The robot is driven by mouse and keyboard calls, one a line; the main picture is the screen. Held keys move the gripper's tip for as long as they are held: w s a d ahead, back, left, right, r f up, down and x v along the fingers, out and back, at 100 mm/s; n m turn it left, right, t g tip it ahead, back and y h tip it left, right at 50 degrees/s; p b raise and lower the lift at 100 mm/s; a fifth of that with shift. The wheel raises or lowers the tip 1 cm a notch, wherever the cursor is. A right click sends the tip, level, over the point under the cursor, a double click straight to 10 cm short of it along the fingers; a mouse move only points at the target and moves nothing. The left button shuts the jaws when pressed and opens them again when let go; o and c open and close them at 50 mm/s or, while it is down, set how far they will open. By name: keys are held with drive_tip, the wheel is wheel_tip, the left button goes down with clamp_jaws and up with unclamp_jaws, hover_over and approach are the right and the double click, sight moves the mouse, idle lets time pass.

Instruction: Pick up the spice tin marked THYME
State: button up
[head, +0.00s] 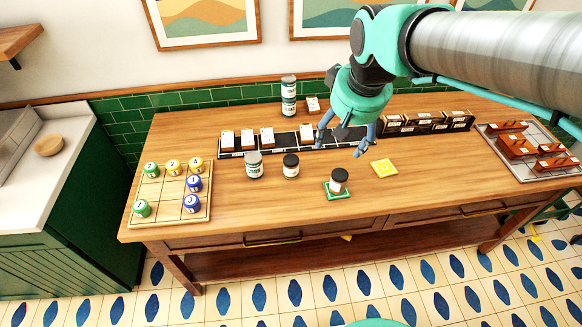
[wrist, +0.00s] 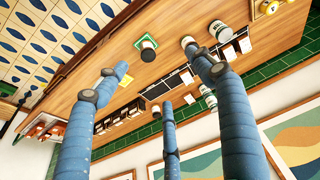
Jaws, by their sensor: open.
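Several spice tins stand on the wooden table. A grey-lidded tin (head: 253,165) and a black-lidded tin (head: 291,166) stand side by side left of centre. A dark-lidded tin (head: 338,181) stands upright on a green square mat (head: 326,190). Two tins (head: 288,96) appear stacked at the back. The labels are too small to read, so I cannot tell which is THYME. My gripper (head: 343,146) is open and empty above the table, behind and above the tin on the mat. In the wrist view its blue fingers (wrist: 158,75) are spread, and the mat's tin (wrist: 148,50) shows beyond them.
A dark rack (head: 283,139) with white-faced blocks runs behind the tins. Dark boxes (head: 425,122) stand further right. A board (head: 163,212) with numbered pucks lies left, a tray (head: 555,174) with red-brown blocks right. A yellow square (head: 384,168) lies right of the mat. The front right tabletop is clear.

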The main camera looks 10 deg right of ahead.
drive_tip(key=w+a+f+n+g, duration=0.1)
drive_tip(key=w+a+f, duration=0.1)
drive_tip(key=w+f, duration=0.35)
drive_tip(key=w+a+f+g, duration=0.1)
drive_tip(key=w+a+f, duration=0.15)
drive_tip(key=w, duration=0.65)
drive_tip(key=n+g, duration=0.2)
hover_over(291, 159)
wheel_tip(291, 159, down, 16)
drive_tip(key=shift+w+f+p, duration=0.1)
drive_tip(key=shift+p, duration=0.25)
drive_tip(key=shift+f+b, duration=0.55)
drive_tip(key=shift+f, duration=3.7)
drive_tip(key=shift+f, duration=0.1)
drive_tip(key=shift+f+b, duration=0.5)
drive_tip(key=shift+f, duration=2)
drive_tip(key=c, duration=1.4)
